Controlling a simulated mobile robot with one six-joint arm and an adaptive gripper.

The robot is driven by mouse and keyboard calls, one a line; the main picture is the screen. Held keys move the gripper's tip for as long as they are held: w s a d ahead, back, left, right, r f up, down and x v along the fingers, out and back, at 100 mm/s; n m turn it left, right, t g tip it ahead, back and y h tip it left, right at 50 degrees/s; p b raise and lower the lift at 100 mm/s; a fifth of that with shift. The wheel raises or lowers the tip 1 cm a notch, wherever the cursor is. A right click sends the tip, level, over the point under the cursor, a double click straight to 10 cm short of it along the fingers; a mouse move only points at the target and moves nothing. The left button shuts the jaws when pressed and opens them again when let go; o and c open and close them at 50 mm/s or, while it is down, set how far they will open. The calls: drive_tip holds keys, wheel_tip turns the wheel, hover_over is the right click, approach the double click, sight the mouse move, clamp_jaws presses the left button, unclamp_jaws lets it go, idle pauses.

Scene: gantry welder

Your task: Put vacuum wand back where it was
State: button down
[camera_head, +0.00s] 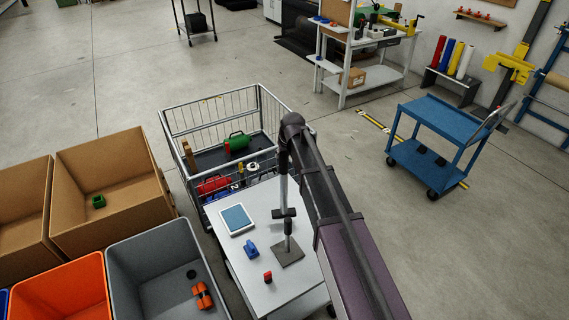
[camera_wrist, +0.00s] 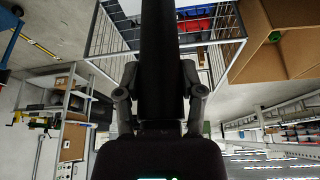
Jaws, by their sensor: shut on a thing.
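In the wrist view my gripper (camera_wrist: 160,75) has a finger on each side of a long, broad black piece, which I take to be the vacuum wand (camera_wrist: 161,35). It is closed on this piece, which runs out to the top edge. In the head view a stand with a square grey base plate (camera_head: 289,252) and an upright post with a dark crosspiece is on the white table (camera_head: 262,292). My arm reaches above the stand. The gripper and wand are hard to separate from the post there, so I cannot tell whether the wand touches the stand.
The table also holds a tablet (camera_head: 237,219), a blue piece (camera_head: 251,249) and a small red piece (camera_head: 267,277). A wire cart (camera_head: 208,105) is behind it. A grey bin (camera_head: 128,258) and other bins are at left. A blue trolley (camera_head: 432,118) is at right.

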sight(284, 160)
drive_tip(key=shift+f+b, duration=1.85)
drive_tip(key=shift+b, duration=0.05)
drive_tip(key=shift+f, duration=0.15)
drive_tip(key=shift+c, duration=1)
unclamp_jaws()
drive_tip(key=shift+r, duration=0.2)
drive_tip(key=p+v, duration=1.1)
drive_tip(key=v, duration=0.1)
drive_tip(key=shift+s, duration=0.1)
